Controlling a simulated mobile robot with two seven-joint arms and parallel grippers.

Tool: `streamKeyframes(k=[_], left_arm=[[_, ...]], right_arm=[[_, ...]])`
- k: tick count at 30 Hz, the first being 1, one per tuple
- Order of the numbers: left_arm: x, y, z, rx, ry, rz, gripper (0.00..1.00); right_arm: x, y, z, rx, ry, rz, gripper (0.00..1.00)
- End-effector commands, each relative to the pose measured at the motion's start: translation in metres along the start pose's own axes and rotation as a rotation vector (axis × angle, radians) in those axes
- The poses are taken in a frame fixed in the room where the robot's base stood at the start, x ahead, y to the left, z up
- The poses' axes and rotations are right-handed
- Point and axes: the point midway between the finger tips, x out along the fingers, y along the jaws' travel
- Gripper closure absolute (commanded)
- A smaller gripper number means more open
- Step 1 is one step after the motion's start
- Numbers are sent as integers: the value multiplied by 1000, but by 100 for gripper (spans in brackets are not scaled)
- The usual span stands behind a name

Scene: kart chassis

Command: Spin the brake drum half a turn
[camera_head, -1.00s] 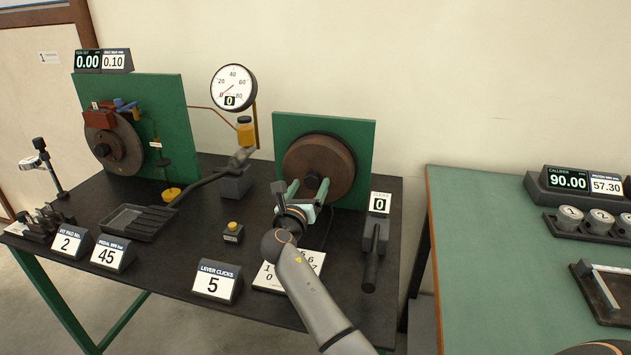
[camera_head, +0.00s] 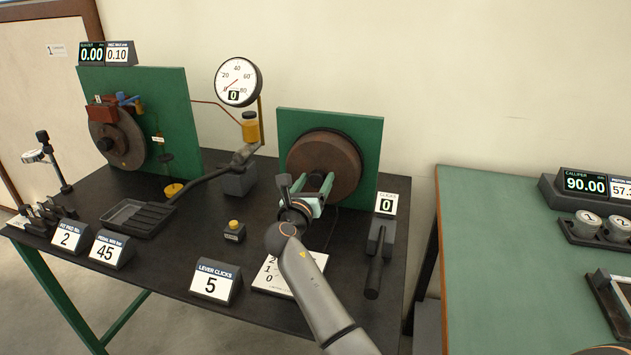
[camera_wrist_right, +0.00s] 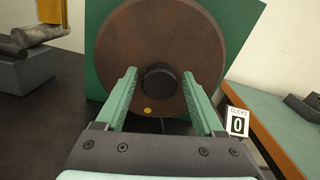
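The brake drum (camera_head: 328,152) is a rust-brown disc upright on a green panel (camera_head: 368,140), behind the black table's right half. In the right wrist view the drum (camera_wrist_right: 112,55) faces me, with a dark hub (camera_wrist_right: 160,77) and a small yellow spot (camera_wrist_right: 148,110) low on its face. My right gripper (camera_head: 314,181) is in front of the drum, fingers pointing at it. In the wrist view its fingers (camera_wrist_right: 159,75) are apart, one on each side of the hub, with nothing between them; whether they touch the drum I cannot tell. My left gripper is not in view.
A clicks counter (camera_head: 386,204) reading 0 and a dark lever (camera_head: 375,270) stand right of the drum. A number card (camera_head: 272,275) lies under my right arm. A pedal arm (camera_head: 215,172) and dial gauge (camera_head: 238,82) are to the left. A green table (camera_head: 500,240) is at right.

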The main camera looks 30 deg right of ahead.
Motion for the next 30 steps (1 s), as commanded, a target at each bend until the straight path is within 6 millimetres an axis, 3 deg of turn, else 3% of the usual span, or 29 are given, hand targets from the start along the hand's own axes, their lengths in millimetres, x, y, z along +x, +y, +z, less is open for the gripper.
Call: streamKeyframes(k=[2, 18, 30], left_arm=[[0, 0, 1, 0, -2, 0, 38], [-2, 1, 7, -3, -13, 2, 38], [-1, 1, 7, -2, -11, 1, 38]], right_arm=[[0, 0, 0, 0, 0, 0, 40], [0, 0, 0, 0, 0, 1, 100], [0, 0, 0, 0, 0, 1, 100]])
